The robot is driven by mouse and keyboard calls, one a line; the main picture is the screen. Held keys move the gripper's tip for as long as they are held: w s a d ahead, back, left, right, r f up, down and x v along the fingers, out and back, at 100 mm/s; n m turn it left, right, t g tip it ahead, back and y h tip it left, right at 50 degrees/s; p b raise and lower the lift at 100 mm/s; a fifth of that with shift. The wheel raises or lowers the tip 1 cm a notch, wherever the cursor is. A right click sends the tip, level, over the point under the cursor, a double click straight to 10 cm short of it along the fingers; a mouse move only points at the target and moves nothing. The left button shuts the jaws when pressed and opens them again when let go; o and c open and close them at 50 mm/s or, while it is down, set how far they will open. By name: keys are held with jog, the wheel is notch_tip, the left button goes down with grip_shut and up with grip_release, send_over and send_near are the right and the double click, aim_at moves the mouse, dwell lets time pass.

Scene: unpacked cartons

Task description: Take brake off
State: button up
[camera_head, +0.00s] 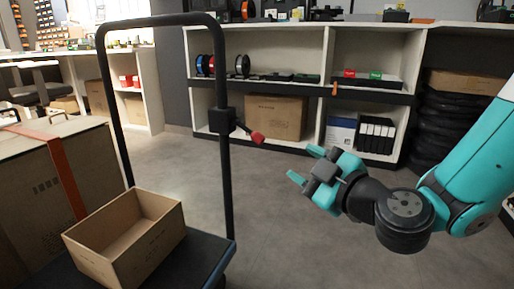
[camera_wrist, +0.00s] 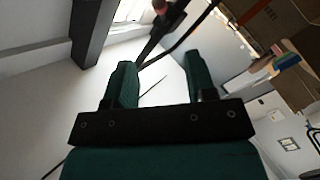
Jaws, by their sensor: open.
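The brake lever is a short dark rod with a red knob (camera_head: 257,137) on a black block (camera_head: 222,121), which is fixed to the right upright of the black cart handle (camera_head: 223,80). The lever points right and slightly down. My gripper (camera_head: 305,165) is open and empty, to the right of the red knob and a little below it in the head view, apart from it. In the wrist view my gripper (camera_wrist: 160,80) shows two green fingers spread apart, and the red knob (camera_wrist: 160,6) is at the top edge, beyond the fingertips.
An open, empty carton (camera_head: 150,235) stands on the dark cart deck (camera_head: 205,262). A large closed carton with an orange strap (camera_head: 68,175) is at the left. White shelves (camera_head: 318,70) with boxes and spools stand behind. The grey floor between is clear.

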aim_at(259, 137)
jog(key=p+x, duration=1.4)
jog(key=x, duration=0.1)
jog(key=shift+w+a+r, duration=0.1)
jog(key=shift+a+r, duration=0.05)
jog(key=shift+a, duration=0.15)
jog(key=shift+w+a+p, duration=0.3)
jog(key=shift+w, duration=0.2)
jog(key=shift+c, duration=0.5)
grip_shut()
jog(key=shift+d, duration=0.1)
